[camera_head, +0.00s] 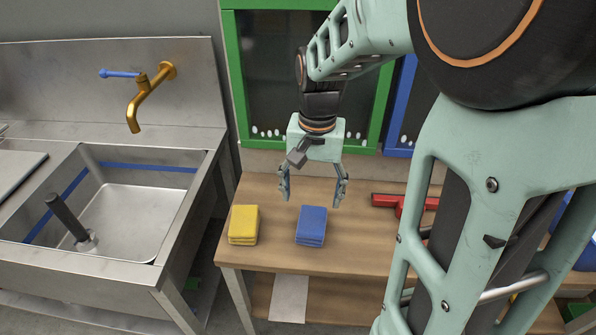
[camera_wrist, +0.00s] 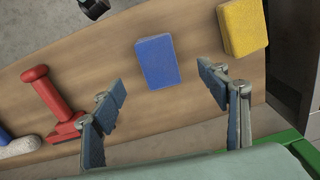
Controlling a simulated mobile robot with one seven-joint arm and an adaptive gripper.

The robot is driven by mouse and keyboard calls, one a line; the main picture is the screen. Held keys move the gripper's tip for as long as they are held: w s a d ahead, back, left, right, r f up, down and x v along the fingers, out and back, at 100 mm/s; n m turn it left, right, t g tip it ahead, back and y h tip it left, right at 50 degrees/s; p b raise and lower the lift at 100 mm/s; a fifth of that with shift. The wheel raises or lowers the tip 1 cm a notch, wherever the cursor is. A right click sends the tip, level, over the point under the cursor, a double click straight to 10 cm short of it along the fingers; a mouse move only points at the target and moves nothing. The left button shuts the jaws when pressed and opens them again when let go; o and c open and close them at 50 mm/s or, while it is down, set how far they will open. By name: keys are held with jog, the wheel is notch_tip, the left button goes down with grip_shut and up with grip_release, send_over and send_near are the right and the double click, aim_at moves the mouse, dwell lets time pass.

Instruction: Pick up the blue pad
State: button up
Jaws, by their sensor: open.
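The blue pad (camera_head: 311,226) is a thick, layered block lying flat on the wooden table, near its front edge in the head view. In the wrist view the blue pad (camera_wrist: 158,62) lies beyond the fingertips, roughly between their lines. My gripper (camera_head: 312,192) hangs above the table, fingers spread and pointing down, empty. It looks apart from the pad. In the wrist view my gripper (camera_wrist: 162,92) shows both open fingers, one on each side.
A yellow pad (camera_head: 244,225) lies left of the blue one. A red tool (camera_head: 400,202) lies to the right, partly hidden by my arm. A metal sink (camera_head: 125,222) stands left of the table (camera_head: 275,212). Green and blue frames stand behind.

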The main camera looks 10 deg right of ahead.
jog(key=shift+d+f, duration=0.1)
jog(key=shift+f, duration=0.25)
send_over(311, 225)
notch_tip(311, 225, down, 5)
jog(key=shift+w+r+b, duration=0.15)
jog(key=shift+r+b, duration=0.05)
jog(key=shift+b, duration=0.25)
jog(key=f, duration=0.5)
jog(key=shift+s+f+b, duration=0.2)
jog(key=shift+f+b, duration=0.2)
jog(key=c, duration=1.2)
jog(key=shift+r, duration=0.15)
jog(key=shift+c, duration=0.2)
